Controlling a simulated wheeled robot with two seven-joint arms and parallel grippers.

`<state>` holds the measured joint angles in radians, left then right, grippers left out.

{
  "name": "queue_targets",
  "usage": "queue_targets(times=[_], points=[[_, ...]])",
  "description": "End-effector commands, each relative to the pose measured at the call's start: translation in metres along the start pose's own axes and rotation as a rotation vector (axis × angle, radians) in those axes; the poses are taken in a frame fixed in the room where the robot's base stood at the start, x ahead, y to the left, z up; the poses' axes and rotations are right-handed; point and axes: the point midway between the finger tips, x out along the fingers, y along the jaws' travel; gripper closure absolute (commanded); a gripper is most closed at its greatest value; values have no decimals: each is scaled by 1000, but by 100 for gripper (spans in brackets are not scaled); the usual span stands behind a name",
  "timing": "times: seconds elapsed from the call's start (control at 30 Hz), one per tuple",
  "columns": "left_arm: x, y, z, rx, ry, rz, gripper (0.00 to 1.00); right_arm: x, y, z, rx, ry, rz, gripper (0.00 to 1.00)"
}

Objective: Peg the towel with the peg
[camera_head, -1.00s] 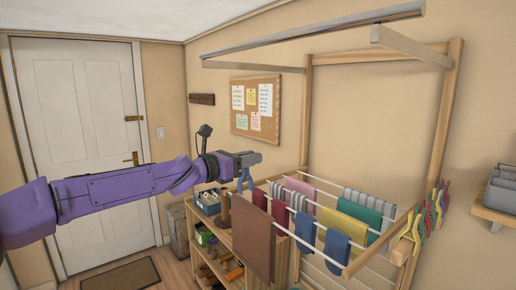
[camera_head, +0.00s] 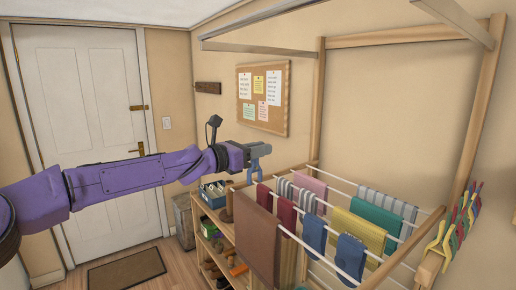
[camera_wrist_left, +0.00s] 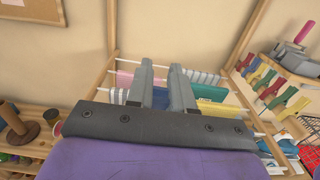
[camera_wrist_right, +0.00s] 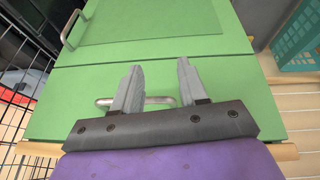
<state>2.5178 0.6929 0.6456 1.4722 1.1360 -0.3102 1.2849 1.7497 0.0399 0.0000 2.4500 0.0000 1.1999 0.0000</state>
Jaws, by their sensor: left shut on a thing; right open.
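My left gripper (camera_head: 262,150) is shut on a blue peg (camera_head: 255,174), which hangs below the jaws. It is above the left end of the drying rack (camera_head: 436,222), apart from the towels in the picture. In the left wrist view the fingers (camera_wrist_left: 160,85) are close together, and the peg cannot be made out. A large brown towel (camera_head: 257,238) hangs nearest on the rack. Which towel the task means is not clear. My right gripper (camera_wrist_right: 155,82) is open and empty in front of a green panel (camera_wrist_right: 160,125) with a handle. It is not in the head view.
Several other towels, including a yellow one (camera_head: 357,232), hang behind the brown one. Coloured pegs (camera_head: 461,222) hang at the rack's right end. A wooden shelf (camera_head: 213,238) stands below left. A metal bar (camera_head: 290,26) runs overhead. A wire basket (camera_wrist_right: 18,95) is left of my right gripper.

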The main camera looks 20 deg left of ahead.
Motion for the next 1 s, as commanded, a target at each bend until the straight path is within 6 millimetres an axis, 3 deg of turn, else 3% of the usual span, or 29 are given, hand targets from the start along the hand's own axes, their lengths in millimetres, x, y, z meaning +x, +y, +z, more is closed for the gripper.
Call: queue_targets(times=[1.0], points=[[0,0,-64,-1,0,-1,100,47,-4,19,0,0,0,57]])
